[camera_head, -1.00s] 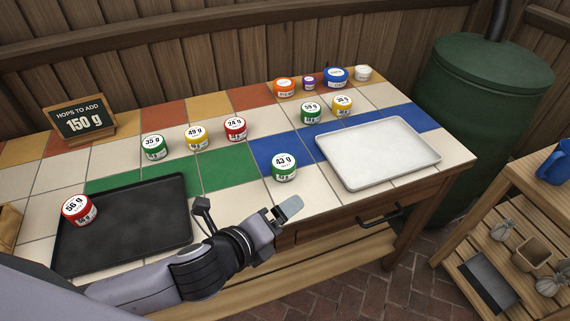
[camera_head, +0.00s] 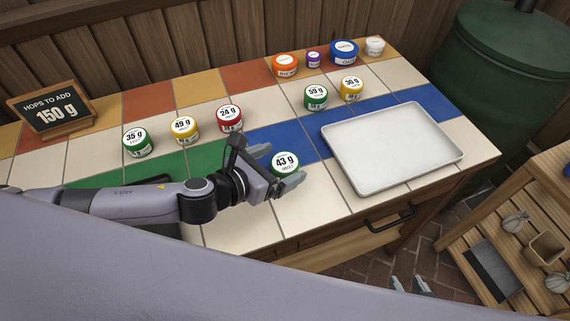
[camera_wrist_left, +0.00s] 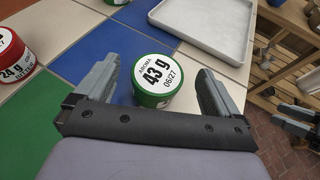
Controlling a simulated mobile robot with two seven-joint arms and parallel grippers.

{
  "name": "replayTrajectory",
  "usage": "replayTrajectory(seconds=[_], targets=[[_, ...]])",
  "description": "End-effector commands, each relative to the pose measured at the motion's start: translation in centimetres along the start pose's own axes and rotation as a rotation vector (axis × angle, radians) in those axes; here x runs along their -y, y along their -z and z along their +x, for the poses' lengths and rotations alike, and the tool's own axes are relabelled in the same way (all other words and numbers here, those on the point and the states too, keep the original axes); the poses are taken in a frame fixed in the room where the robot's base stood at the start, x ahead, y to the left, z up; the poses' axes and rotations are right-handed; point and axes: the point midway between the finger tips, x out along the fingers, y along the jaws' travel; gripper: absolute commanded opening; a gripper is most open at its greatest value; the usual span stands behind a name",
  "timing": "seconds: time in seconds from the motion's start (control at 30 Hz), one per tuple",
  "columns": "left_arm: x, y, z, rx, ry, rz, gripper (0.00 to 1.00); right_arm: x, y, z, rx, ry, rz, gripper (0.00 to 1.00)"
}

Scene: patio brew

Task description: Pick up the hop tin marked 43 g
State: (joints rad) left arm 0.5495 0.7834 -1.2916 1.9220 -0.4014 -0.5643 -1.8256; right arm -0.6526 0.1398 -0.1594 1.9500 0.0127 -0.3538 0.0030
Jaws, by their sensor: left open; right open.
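The green hop tin marked 43 g (camera_head: 284,161) stands upright on the tiled counter, left of the pale tray. It also shows in the left wrist view (camera_wrist_left: 156,72), its white lid reading 43 g. My left gripper (camera_head: 278,167) is open, with one finger on each side of the tin. In the left wrist view my left gripper (camera_wrist_left: 160,88) has the tin between its fingers, with a visible gap at the right finger; contact on the left is unclear. My right gripper (camera_head: 410,286) is open and empty at the bottom, in front of the counter.
The pale tray (camera_head: 352,172) lies empty to the right. Tins marked 24 g (camera_head: 229,119), 49 g (camera_head: 184,130) and 35 g (camera_head: 137,142) stand to the left. Tins marked 59 g (camera_head: 316,97) and 36 g (camera_head: 351,88) stand behind.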

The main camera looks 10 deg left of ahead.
Motion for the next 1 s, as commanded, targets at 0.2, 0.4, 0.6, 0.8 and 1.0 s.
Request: replayTrajectory(seconds=[0.2,0.4,0.6,0.8,1.0], targets=[[-0.1,0.9,2.6,0.000,0.000,-0.002,0.96,0.0,-0.5,0.3,0.001,0.000,0.000,0.43],[-0.1,0.9,4.6,0.000,0.000,-0.003,0.96,0.0,-0.6,0.5,0.001,0.000,0.000,0.43],[-0.1,0.9,5.0,-0.001,0.001,-0.003,0.96,0.0,-0.6,0.5,0.000,0.000,0.000,0.43],[-0.1,0.9,4.9,-0.001,0.000,-0.003,0.67,0.0,-0.5,0.5,-0.001,-0.001,-0.001,0.43],[-0.1,0.9,4.9,0.000,0.000,-0.003,0.40,-0.1,-0.5,0.5,-0.002,-0.001,-0.001,0.43]])
